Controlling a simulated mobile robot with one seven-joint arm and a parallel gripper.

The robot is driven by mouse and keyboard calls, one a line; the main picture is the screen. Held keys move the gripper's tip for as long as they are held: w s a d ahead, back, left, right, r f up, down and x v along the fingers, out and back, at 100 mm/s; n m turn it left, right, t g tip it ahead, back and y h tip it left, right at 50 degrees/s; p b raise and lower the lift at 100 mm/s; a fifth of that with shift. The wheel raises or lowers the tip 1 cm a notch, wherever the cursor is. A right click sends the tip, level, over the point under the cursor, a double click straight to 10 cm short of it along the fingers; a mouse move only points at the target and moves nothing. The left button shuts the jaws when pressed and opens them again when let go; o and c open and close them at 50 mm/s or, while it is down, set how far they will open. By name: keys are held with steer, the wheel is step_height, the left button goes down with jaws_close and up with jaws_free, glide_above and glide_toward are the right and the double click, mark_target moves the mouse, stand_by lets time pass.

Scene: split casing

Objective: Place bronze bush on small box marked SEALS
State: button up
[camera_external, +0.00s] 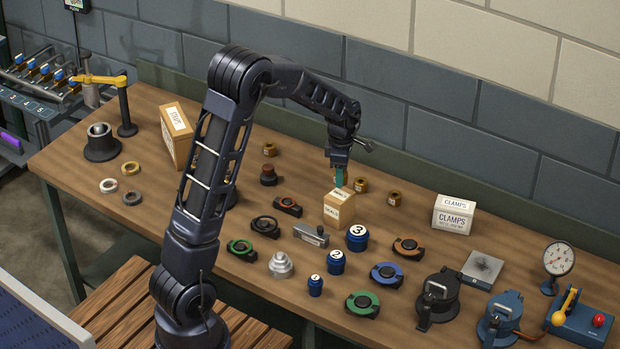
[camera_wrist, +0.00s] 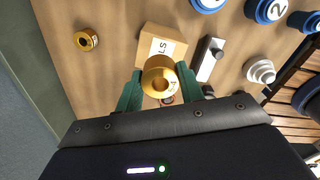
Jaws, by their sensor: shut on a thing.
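My gripper (camera_external: 339,179) is directly above the small cardboard box marked SEALS (camera_external: 338,212) in the external view. In the wrist view my gripper's teal fingers (camera_wrist: 159,82) are shut on a bronze bush (camera_wrist: 158,76), a brass-coloured ring with a hole. The bush overlaps the near part of the SEALS box (camera_wrist: 151,35) in that view, hiding some of its label. I cannot tell whether the bush touches the box top. The held bush is not clearly visible in the external view.
Blue numbered weights (camera_external: 357,238) and a grey block (camera_external: 311,235) are in front. A white CLAMPS box (camera_external: 454,215) stands to the right.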

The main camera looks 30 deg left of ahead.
mark_target(340, 194)
steer(key=shift+f, duration=2.05)
steer(key=shift+f, duration=0.2)
steer(key=o, duration=1.2)
steer(key=shift+r, duration=0.1)
